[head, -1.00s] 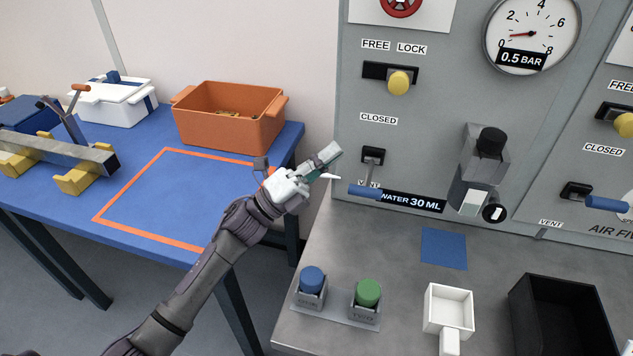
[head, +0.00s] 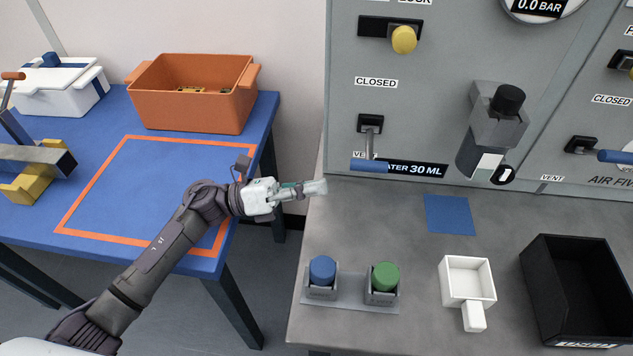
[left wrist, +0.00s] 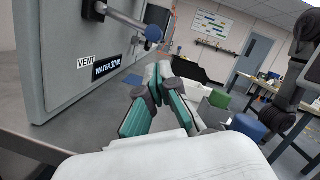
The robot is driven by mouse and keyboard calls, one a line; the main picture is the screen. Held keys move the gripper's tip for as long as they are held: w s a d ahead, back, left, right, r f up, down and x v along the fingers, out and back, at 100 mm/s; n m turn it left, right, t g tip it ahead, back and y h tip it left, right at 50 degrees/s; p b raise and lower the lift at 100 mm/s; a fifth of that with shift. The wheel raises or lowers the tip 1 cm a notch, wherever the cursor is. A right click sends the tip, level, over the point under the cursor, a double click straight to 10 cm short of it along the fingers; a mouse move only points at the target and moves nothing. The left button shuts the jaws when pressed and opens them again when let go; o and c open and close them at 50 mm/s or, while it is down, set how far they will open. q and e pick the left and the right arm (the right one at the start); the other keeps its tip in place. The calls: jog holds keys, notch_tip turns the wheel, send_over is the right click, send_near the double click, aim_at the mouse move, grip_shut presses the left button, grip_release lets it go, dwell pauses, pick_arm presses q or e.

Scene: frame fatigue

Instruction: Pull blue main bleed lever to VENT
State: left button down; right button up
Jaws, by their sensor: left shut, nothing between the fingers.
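The blue main bleed lever (head: 369,165) is on the grey panel below the CLOSED label. Its arm hangs down from the dark pivot, and its blue handle is at the VENT label, which it partly covers. The lever's blue end also shows at the top of the left wrist view (left wrist: 153,33). My left gripper (head: 318,187) is shut and empty, left of and slightly below the handle, apart from it. In the left wrist view its fingers (left wrist: 160,72) are together. My right gripper is not in view.
The gauge (head: 540,8) reads 0.0 BAR. A yellow knob (head: 404,39) sits above the lever. An orange crate (head: 195,100) stands on the blue table.

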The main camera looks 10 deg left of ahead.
aim_at(369, 149)
pick_arm(q)
jog(key=p+x, duration=0.1)
jog(key=x, duration=0.6)
jog(key=shift+d+p, duration=0.2)
jog(key=shift+p, duration=0.15)
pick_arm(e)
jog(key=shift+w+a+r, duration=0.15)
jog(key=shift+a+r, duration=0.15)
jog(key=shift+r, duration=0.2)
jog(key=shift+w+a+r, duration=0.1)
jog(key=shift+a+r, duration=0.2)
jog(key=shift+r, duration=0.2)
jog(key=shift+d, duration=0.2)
